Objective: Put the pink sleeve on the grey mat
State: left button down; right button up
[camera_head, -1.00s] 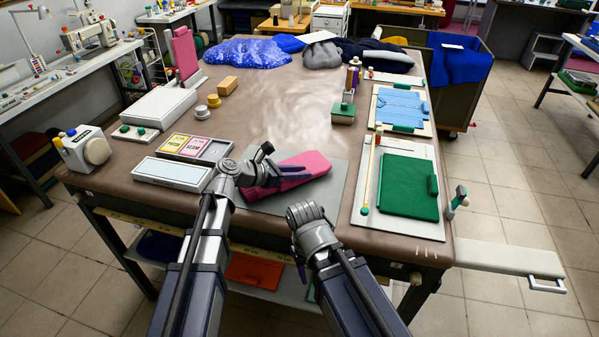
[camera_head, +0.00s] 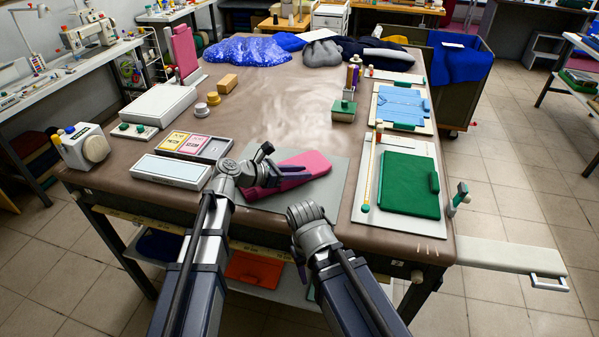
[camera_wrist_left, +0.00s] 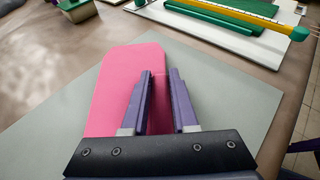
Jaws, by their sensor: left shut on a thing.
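The pink sleeve (camera_head: 306,167) lies on or just over the grey mat (camera_head: 335,188) near the table's front edge; I cannot tell whether it rests fully on the mat. In the left wrist view the sleeve (camera_wrist_left: 130,75) is within the mat's outline (camera_wrist_left: 235,100). My left gripper (camera_head: 278,175) is shut on the sleeve, with pink showing between its two fingers in the left wrist view (camera_wrist_left: 160,88).
A white board with a green pad (camera_head: 409,185) lies right of the mat. A tray with yellow and pink cards (camera_head: 197,146) and a pale box (camera_head: 171,172) are on the left. A green-based stand (camera_head: 343,110) is behind. The brown table middle (camera_head: 285,105) is clear.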

pick_arm(q)
grip_release()
dwell(0.6)
dwell(0.4)
jog(key=shift+s+a+r+p, duration=0.35)
jog(key=shift+a+r+p, duration=0.3)
jog(key=shift+s+a+r+p, duration=0.3)
jog(key=shift+a+r+p, duration=0.3)
jog(key=shift+a+p, duration=0.1)
jog(key=shift+s+a+r+p, duration=0.35)
jog(key=shift+a+r+p, duration=0.25)
jog(key=shift+r+p, duration=0.05)
jog(key=shift+a, duration=0.1)
jog(key=shift+r, duration=0.1)
jog(key=p+v, duration=0.2)
jog(key=v, duration=0.4)
jog(key=shift+s+r+p, duration=0.1)
jog(key=shift+p, duration=0.2)
jog(key=shift+v, duration=0.8)
